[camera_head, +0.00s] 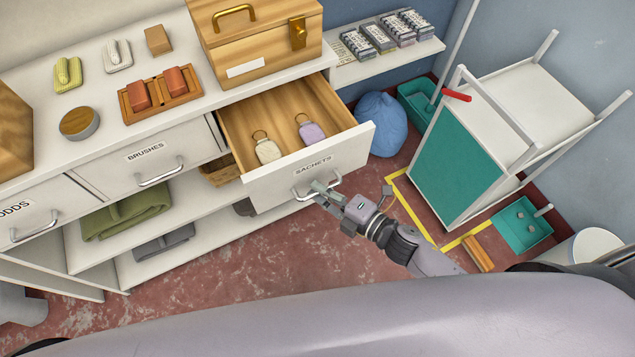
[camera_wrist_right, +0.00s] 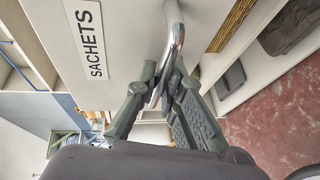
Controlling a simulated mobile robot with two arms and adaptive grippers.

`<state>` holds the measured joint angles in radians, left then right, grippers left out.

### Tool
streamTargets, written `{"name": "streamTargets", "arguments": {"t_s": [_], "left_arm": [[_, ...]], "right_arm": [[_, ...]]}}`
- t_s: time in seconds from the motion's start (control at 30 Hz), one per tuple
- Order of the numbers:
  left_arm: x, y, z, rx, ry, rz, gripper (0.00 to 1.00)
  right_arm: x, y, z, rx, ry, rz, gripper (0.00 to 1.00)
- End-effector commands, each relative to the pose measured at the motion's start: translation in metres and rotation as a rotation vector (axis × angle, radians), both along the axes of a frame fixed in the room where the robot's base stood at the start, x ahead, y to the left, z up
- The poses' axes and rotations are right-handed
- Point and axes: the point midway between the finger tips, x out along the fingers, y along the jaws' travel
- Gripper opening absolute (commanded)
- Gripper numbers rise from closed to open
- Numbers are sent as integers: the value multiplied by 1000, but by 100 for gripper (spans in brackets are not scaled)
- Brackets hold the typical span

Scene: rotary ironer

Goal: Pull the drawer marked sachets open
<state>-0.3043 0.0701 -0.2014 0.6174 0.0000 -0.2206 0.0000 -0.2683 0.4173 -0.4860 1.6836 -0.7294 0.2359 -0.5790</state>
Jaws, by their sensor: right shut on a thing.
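The drawer marked SACHETS (camera_head: 340,150) stands pulled out from the white cabinet, its wooden inside showing. A cream sachet (camera_head: 267,151) and a lilac sachet (camera_head: 311,132) lie inside, each with a loop. My right gripper (camera_head: 326,192) is shut on the drawer's metal handle (camera_head: 303,190). In the right wrist view the fingers of the right gripper (camera_wrist_right: 160,95) close around the handle (camera_wrist_right: 176,40), below the label SACHETS (camera_wrist_right: 85,38). My left gripper is not in view.
The brushes drawer (camera_head: 150,155) and odds drawer (camera_head: 35,210) are closed to the left. A wooden chest (camera_head: 255,40) stands on the cabinet top. A blue sack (camera_head: 381,122) and a white-and-teal cart (camera_head: 460,150) are on the right. Red floor lies clear in front.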

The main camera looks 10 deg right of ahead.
Motion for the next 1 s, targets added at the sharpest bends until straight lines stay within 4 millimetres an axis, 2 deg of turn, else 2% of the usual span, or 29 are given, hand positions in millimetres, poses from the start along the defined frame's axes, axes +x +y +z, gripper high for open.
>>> {"name": "streamTargets", "arguments": {"t_s": [0.2, 0.57, 0.6, 0.9, 1.0], "left_arm": [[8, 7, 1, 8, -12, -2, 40], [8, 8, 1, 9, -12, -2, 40], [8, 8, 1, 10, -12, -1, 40], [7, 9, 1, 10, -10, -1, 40], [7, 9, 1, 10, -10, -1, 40]], "right_arm": [[-6, -2, 0, 2, 2, -3, 0], [-6, -3, 0, 2, 2, -3, 0], [-6, -3, 0, 2, 2, -3, 11], [-6, -2, 0, 1, 1, -1, 30], [-6, -2, 0, 1, 1, -1, 30]]}}
